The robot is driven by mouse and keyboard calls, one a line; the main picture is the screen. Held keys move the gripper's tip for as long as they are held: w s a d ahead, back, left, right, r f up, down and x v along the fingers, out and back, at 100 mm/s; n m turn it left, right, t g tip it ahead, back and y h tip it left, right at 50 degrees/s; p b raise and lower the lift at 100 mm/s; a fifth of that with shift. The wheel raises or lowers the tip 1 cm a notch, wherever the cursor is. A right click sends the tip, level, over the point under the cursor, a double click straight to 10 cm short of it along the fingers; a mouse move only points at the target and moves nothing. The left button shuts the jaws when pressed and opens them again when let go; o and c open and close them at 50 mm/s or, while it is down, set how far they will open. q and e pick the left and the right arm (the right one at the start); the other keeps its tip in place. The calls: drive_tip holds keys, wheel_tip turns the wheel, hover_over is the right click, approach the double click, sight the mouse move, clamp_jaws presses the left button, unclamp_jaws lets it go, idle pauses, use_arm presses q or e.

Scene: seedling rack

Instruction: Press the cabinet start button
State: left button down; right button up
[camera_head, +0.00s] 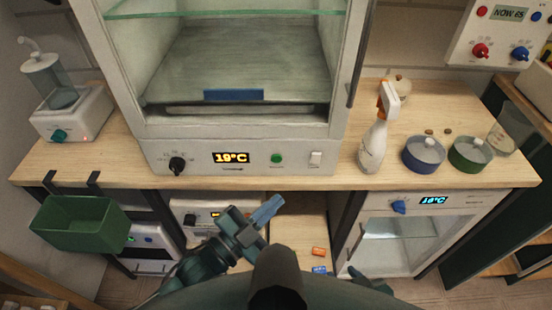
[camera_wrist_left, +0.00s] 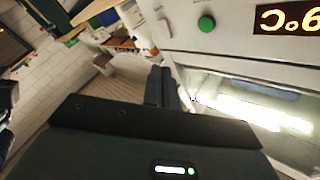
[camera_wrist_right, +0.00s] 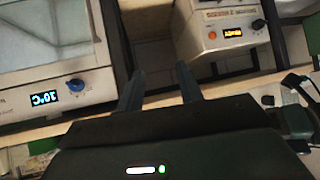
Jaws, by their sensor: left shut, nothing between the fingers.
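The green button also shows in the left wrist view (camera_wrist_left: 206,23), beside the display. My left gripper (camera_head: 272,205) is shut and empty, below the panel and apart from the button. Its closed fingers (camera_wrist_left: 160,86) show in the left wrist view. My right gripper (camera_wrist_right: 160,88) is open and empty in the right wrist view.
A spray bottle (camera_head: 373,145), a blue pot (camera_head: 423,157) and a green pot (camera_head: 470,155) stand right of the cabinet. A dispenser (camera_head: 62,88) stands left. A green bin (camera_head: 80,224) hangs from the bench front. A lower cabinet (camera_head: 400,235) shows 18°C.

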sight(276, 159)
use_arm(q)
drive_tip(key=w+b, duration=0.2)
drive_tip(key=w, duration=0.6)
drive_tip(key=shift+b, duration=0.4)
use_arm(e)
drive_tip(key=shift+w+a+t+y, duration=0.3)
drive_tip(key=shift+w+a+y, duration=0.15)
drive_tip(key=shift+a, duration=0.25)
use_arm(q)
drive_tip(key=shift+w, duration=0.1)
use_arm(e)
drive_tip(key=shift+d+f, duration=0.1)
drive_tip(key=shift+f, duration=0.05)
idle(0.5)
use_arm(q)
drive_tip(key=shift+w, duration=0.1)
drive_tip(key=shift+w, duration=0.3)
use_arm(e)
drive_tip(key=shift+f, duration=0.1)
use_arm(q)
drive_tip(key=shift+w, duration=0.4)
use_arm(e)
drive_tip(key=shift+f, duration=0.1)
idle(0.4)
use_arm(q)
drive_tip(key=shift+s, duration=0.8)
use_arm(e)
drive_tip(key=shift+r, duration=0.5)
